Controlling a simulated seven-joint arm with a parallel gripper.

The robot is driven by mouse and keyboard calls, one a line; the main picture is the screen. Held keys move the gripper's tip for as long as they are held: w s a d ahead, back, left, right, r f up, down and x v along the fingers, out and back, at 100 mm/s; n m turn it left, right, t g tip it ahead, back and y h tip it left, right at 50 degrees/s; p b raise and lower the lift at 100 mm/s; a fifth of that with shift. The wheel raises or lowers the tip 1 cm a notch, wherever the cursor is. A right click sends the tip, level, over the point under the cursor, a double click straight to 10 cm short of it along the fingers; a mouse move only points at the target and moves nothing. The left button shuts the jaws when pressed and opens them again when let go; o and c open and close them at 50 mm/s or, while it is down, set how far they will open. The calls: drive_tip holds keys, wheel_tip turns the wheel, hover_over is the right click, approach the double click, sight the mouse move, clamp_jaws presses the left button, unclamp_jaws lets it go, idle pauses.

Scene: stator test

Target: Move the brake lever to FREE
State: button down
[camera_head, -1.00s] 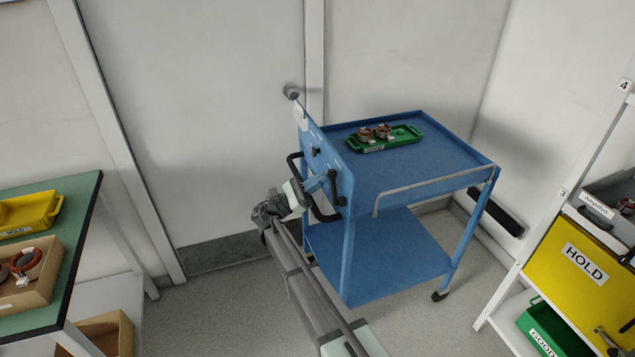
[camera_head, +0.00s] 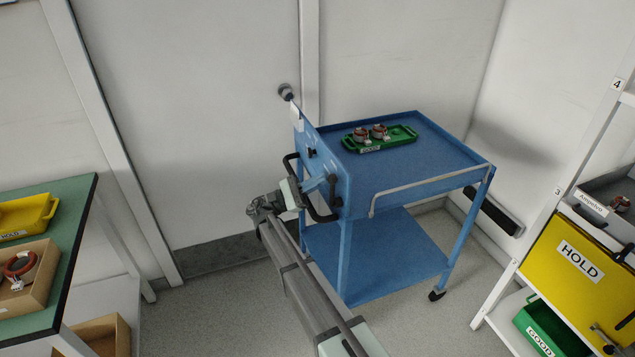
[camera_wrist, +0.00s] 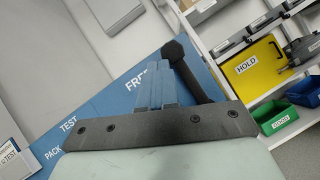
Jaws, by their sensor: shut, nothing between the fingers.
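The brake lever (camera_wrist: 174,50) is black with a faceted knob, at the top middle of the wrist view. Its dark arm runs down to the right, behind my gripper. It stands against the blue panel (camera_wrist: 100,107), just right of the printed FREE; TEST and PACK are printed further left. In the head view, the lever (camera_head: 334,190) is a small dark shape at the panel's near end. My gripper (camera_wrist: 160,78) is shut and empty, its blue-grey fingers close beside the lever's left side. Whether they touch it is unclear. In the head view my gripper (camera_head: 325,183) reaches the panel.
The panel is on the end of a blue cart (camera_head: 440,145). A black handle loop (camera_head: 288,163) sticks out near my gripper. A green tray (camera_head: 400,137) with stators lies on top. A green-topped table (camera_head: 60,300) is left, a shelf rack (camera_head: 530,245) right.

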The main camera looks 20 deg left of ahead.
wheel_tip(320, 180, up, 10)
idle(0.7)
idle(0.4)
